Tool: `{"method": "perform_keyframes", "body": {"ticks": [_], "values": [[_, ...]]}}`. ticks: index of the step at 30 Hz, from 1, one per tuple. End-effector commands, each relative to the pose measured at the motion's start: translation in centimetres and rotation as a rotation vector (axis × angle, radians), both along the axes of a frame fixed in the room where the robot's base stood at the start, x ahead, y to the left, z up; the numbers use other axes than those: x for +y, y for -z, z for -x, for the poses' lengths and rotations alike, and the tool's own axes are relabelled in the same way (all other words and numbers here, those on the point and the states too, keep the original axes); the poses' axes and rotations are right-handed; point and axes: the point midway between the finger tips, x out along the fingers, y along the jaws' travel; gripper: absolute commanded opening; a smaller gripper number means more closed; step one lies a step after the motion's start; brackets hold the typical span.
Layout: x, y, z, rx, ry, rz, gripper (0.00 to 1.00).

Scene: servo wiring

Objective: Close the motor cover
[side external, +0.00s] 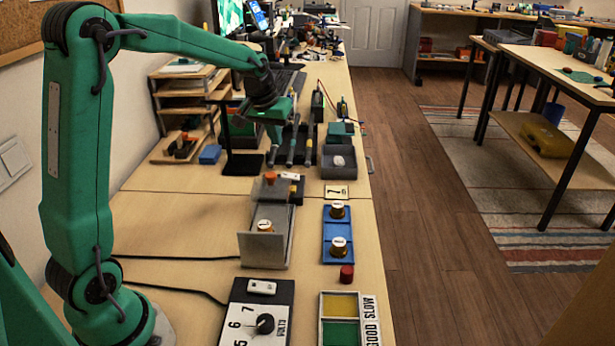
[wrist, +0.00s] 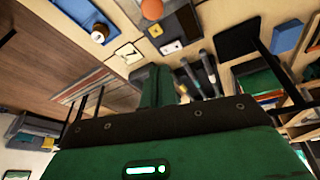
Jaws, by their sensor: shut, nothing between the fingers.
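A grey metal housing (side external: 284,222) stands on the bench in the side external view. A motor with a white-topped cap (side external: 264,226) sits inside it, behind an upright grey front plate (side external: 262,250). A raised grey panel with an orange knob (side external: 270,177) is at its far end. This panel appears to be the motor cover, standing open. An orange round knob also shows at the top of the wrist view (wrist: 152,9). My gripper (side external: 277,139) is shut and empty, beyond the housing and near the tool tray. Its green fingers (wrist: 157,88) show in the wrist view.
A blue tray (side external: 326,238) with two capped parts lies right of the housing. A red cylinder (side external: 347,274), a dial panel (side external: 244,324) and a coloured block tray (side external: 323,333) are in front. A dark tool rack (side external: 304,131) and a grey bin (side external: 327,171) stand beyond.

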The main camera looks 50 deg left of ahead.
Motion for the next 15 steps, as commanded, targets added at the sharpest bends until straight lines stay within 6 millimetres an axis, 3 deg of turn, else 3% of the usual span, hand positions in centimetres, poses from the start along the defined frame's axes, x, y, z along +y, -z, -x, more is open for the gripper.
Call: {"method": "perform_keyframes", "body": {"ticks": [15], "values": [[1.0, 6.4, -2.0, 0.001, -0.001, -0.003, 0.0]]}}
